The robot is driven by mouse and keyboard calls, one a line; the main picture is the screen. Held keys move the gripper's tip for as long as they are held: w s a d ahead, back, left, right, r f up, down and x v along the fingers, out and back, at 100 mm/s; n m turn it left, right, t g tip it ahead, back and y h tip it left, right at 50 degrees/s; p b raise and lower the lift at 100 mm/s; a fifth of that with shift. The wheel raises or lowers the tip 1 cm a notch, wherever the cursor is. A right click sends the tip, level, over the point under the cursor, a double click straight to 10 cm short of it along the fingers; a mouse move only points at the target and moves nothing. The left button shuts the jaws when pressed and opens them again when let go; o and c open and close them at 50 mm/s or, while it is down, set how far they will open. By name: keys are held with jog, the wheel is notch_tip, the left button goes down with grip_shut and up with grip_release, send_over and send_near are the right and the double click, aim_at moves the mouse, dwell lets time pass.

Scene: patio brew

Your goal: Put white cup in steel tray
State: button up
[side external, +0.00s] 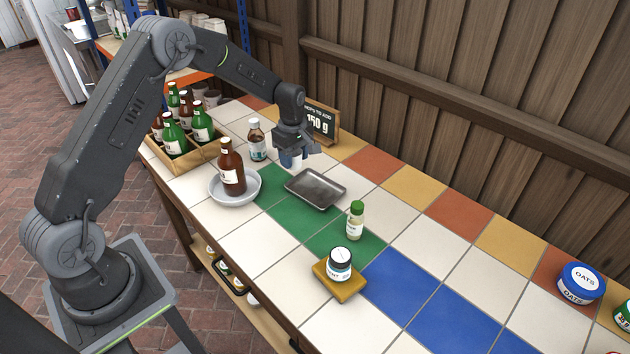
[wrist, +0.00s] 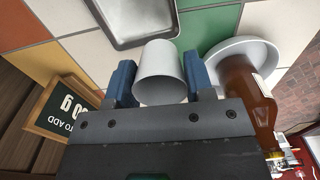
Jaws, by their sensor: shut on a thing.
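The white cup (wrist: 159,75) is between the two blue fingers of my gripper (wrist: 160,82) in the wrist view, and the gripper is shut on it. In the side external view my gripper (side external: 291,152) is above the tiled table near the sign, and the white cup (side external: 291,160) shows below the fingers, partly hidden. The steel tray (side external: 316,188) lies empty on the table, in front of and to the right of the gripper. In the wrist view the tray (wrist: 138,42) shows at the top, just beyond the cup.
A brown bottle (side external: 231,168) stands in a white bowl (side external: 214,190) left of the tray. A green-capped bottle (side external: 355,220) stands right of the tray. A wooden crate (side external: 192,158) holds several bottles.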

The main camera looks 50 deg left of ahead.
send_over(315, 191)
notch_tip(315, 191, down, 4)
jog(key=shift+r, duration=0.25)
jog(key=shift+f, duration=1.9)
jog(key=shift+f, duration=0.1)
jog(key=o, duration=0.9)
